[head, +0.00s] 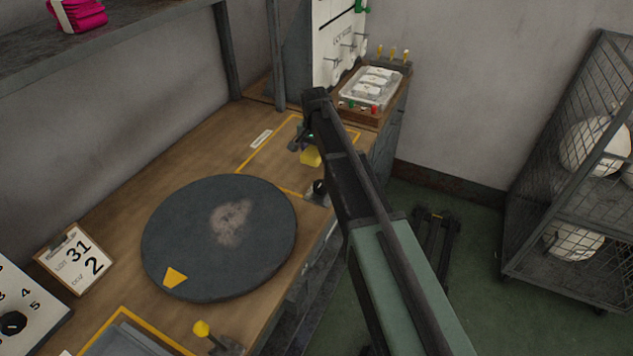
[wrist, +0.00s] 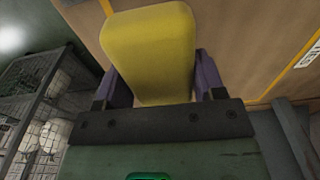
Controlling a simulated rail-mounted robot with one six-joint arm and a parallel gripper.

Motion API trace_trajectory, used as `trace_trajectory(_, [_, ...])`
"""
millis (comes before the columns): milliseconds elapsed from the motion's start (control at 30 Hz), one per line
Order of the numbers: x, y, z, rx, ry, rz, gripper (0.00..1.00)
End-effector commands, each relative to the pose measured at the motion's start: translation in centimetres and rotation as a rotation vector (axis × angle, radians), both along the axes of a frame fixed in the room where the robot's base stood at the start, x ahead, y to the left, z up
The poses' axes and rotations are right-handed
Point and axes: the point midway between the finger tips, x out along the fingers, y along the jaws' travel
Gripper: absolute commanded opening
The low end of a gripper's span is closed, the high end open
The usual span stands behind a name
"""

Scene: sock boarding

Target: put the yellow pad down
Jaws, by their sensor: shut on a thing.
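The yellow pad (wrist: 150,55) is a rounded block held between the two purple-lined fingers of my gripper (wrist: 160,85) in the wrist view. In the head view the pad (head: 311,157) shows small and partly hidden below my gripper (head: 303,146). My gripper is shut on the pad, over the right part of the wooden bench (head: 208,150), near a yellow-outlined rectangle (head: 262,153). I cannot tell whether the pad touches the bench.
A dark round turntable (head: 190,245) with a yellow mark lies to the left. A tray of white items (head: 372,88) stands behind. A yellow-knobbed lever (head: 202,328) is at the front edge. A wire cage cart (head: 560,240) stands at right.

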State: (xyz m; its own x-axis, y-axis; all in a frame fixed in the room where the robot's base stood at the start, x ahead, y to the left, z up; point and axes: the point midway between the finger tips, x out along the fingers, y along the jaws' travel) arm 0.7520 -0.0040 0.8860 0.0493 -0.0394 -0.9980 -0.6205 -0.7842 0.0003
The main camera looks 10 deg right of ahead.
Motion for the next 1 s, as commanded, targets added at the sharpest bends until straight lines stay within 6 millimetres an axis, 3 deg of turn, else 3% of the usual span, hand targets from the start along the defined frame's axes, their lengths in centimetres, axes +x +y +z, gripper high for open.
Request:
trace_trajectory(33, [0.0, 0.0, -1.4, 0.000, 0.000, 0.000, 0.44])
trace_trajectory(200, [0.0, 0.0, -1.5, 0.000, 0.000, 0.000, 0.44])
trace_trajectory(400, [0.0, 0.0, -5.6, 0.000, 0.000, 0.000, 0.44])
trace_trajectory(867, [0.0, 0.0, -5.8, 0.000, 0.000, 0.000, 0.44])
trace_trajectory(900, [0.0, 0.0, -5.8, 0.000, 0.000, 0.000, 0.65])
trace_trajectory(1000, [0.0, 0.0, -5.7, 0.000, 0.000, 0.000, 0.80])
